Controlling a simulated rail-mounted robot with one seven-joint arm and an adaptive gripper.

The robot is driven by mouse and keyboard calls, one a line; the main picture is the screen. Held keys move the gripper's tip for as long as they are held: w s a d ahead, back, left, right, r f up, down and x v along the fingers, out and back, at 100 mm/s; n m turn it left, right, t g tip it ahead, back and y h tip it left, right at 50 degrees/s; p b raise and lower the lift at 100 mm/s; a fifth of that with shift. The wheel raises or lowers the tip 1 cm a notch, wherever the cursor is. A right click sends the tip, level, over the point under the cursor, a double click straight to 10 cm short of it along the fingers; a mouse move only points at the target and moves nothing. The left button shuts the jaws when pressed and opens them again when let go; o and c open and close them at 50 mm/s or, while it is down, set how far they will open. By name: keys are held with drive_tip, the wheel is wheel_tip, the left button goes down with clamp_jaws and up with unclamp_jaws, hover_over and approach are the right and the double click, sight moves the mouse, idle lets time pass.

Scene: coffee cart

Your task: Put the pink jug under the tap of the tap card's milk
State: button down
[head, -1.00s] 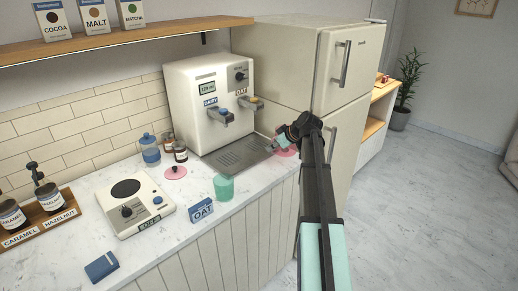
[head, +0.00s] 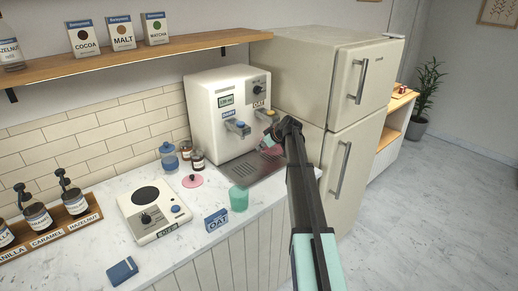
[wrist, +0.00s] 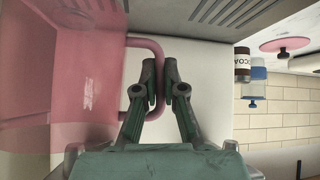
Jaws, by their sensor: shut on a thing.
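My gripper (head: 274,132) is in front of the milk machine's right tap. In the wrist view my gripper (wrist: 165,88) is shut on the handle of the pink jug (wrist: 65,70). In the head view the pink jug (head: 272,150) is mostly hidden behind my gripper, at the right end of the drip tray (head: 240,172). I cannot tell whether it touches the tray. The milk machine (head: 208,105) has a left tap (head: 238,128) labelled DAIRY and a right tap (head: 265,114) labelled OAT. The tap card (head: 216,219) on the counter reads OAT.
A green cup (head: 238,198) stands in front of the tray. A scale (head: 153,213) sits further left. The fridge (head: 300,90) stands close on the right.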

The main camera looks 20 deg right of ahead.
drive_tip(key=shift+w+a, duration=0.25)
drive_tip(key=shift+w, duration=0.35)
drive_tip(key=shift+f+p, duration=1.05)
drive_tip(key=shift+f, duration=0.65)
drive_tip(key=shift+f, duration=0.25)
drive_tip(key=c, duration=1.3)
unclamp_jaws()
drive_tip(key=shift+r, duration=0.1)
